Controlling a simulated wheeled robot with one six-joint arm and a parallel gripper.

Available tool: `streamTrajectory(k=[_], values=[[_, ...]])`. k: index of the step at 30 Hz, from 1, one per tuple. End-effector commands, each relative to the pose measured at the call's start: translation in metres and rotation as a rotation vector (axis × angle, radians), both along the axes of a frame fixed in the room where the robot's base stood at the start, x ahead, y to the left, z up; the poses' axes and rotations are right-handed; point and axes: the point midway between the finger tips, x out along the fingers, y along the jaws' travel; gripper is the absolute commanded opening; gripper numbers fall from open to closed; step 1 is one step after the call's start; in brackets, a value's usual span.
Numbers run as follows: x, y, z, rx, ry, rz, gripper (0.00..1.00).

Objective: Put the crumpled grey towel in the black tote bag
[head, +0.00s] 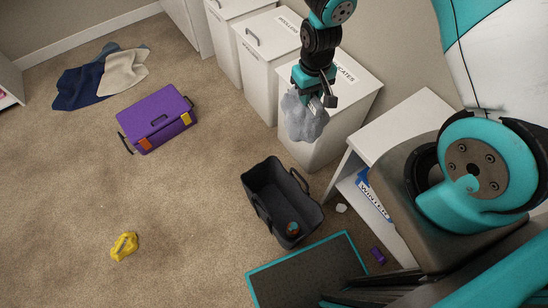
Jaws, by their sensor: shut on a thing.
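The crumpled grey towel (303,120) hangs bunched from my gripper (319,104) in the head view. My gripper is shut on the towel, up in front of a white bin. The black tote bag (262,208) stands open on the carpet, below and to the left of the towel in the picture. A small round object with orange and blue-green (292,229) lies inside the bag at its near end. The towel and the bag are apart.
White labelled bins (266,55) line the wall. A purple toolbox (157,117), a yellow object (124,246), and blue and cream cloths (125,71) lie on the carpet. A teal-edged mat (305,275) lies in front of the bag.

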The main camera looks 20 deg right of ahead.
Motion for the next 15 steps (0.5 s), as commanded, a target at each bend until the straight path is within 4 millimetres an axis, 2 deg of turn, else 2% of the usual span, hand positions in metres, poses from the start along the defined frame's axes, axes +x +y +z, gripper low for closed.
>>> streamTrajectory(k=[1,7,15], values=[[0.001,0.002,-0.027,0.000,0.001,0.013,0.00],[0.005,0.007,-0.087,0.000,0.000,0.065,0.00],[0.011,0.024,-0.165,0.000,-0.001,0.155,0.00]])
